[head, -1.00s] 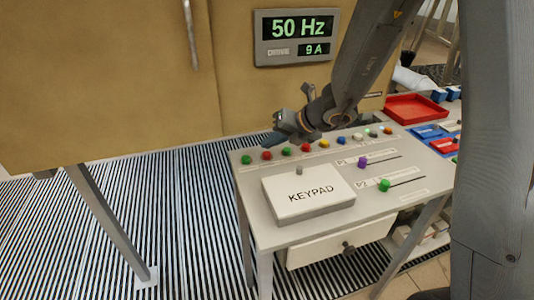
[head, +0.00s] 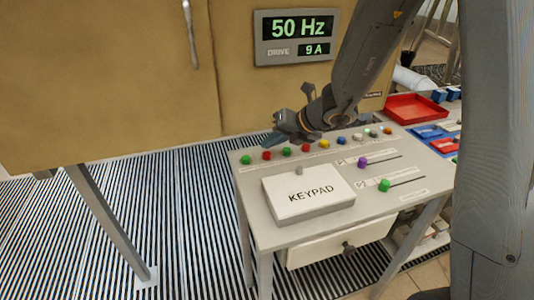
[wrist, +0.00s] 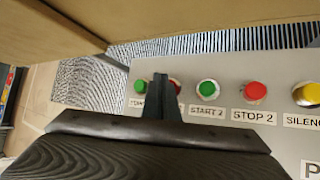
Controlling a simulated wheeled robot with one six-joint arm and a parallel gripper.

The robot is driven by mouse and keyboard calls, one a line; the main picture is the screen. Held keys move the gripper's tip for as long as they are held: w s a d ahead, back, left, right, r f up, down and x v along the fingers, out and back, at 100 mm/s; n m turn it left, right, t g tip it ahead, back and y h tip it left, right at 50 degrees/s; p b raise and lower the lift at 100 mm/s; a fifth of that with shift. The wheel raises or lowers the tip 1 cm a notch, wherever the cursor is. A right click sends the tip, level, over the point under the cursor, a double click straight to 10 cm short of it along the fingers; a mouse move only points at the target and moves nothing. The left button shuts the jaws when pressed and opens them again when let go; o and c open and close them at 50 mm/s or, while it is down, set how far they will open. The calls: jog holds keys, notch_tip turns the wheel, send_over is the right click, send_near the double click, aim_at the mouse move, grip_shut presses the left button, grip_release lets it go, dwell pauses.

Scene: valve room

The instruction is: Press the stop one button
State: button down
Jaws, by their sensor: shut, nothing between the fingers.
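The stop one button is the red button (head: 267,155) second from the left in the panel's back row. In the wrist view its red cap (wrist: 175,84) shows only in part behind my fingers, and its label is hidden. My gripper (head: 271,141) is shut and empty, fingers pointing down, close to this button. In the wrist view the shut fingertips (wrist: 161,78) overlap the button's left side. I cannot tell whether they touch it. The green start one button (wrist: 139,86) is just left of the fingers, its label partly covered.
The green START 2 (wrist: 207,88), red STOP 2 (wrist: 255,92) and yellow SILENCE (wrist: 305,95) buttons continue to the right. A raised keypad box (head: 308,194) stands in front of the row. A tan cabinet (head: 110,80) rises behind. A red tray (head: 416,108) lies farther right.

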jog(key=shift+f, duration=0.15)
jog(key=shift+f+b, duration=0.25)
jog(key=shift+b, duration=0.1)
jog(key=shift+f+b, duration=0.4)
jog(key=shift+f, duration=0.1)
dwell(0.8)
jog(key=shift+r, duration=0.1)
jog(key=shift+r+p, duration=0.8)
jog(key=shift+p, duration=0.1)
jog(key=shift+r, duration=0.1)
notch_tip(320, 180, up, 5)
jog(key=p, duration=0.5)
dwell(0.6)
